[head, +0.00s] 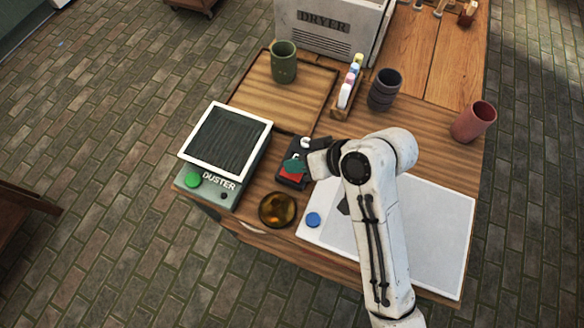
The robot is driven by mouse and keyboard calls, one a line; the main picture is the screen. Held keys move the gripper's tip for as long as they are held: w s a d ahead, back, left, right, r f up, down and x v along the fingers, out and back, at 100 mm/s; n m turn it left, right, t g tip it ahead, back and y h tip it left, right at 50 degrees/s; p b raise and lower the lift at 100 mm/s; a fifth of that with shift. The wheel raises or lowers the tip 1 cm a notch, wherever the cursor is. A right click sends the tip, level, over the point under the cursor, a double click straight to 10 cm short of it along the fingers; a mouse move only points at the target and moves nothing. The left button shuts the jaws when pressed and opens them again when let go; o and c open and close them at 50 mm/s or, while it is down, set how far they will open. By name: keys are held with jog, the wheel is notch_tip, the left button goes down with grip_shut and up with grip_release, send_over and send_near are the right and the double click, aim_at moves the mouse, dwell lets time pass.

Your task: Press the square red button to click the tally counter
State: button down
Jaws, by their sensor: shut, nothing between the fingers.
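The tally counter (287,181) is a small dark device near the middle of the wooden table, with a white mark near its far end and a green patch. Its square red button (291,174) shows on the near part of its top. My gripper (313,164) reaches in from the right, over or right beside the counter's right side. It is shut and empty. It hides part of the counter. I cannot tell whether the fingertips touch the button.
A duster (234,184) with a green button stands left. An amber bowl (277,222) and a white board (455,220) with a blue button lie nearer. A tray (262,100), green cup (284,68), bottle rack (341,112), dark cup (384,90), red cup (473,122) and dryer (350,42) are behind.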

jog(key=shift+f, duration=0.65)
dwell(0.7)
jog(key=shift+r, duration=0.1)
jog(key=shift+r+p, duration=0.85)
jog(key=shift+p, duration=0.15)
notch_tip(320, 180, up, 5)
jog(key=p, duration=0.5)
dwell(0.8)
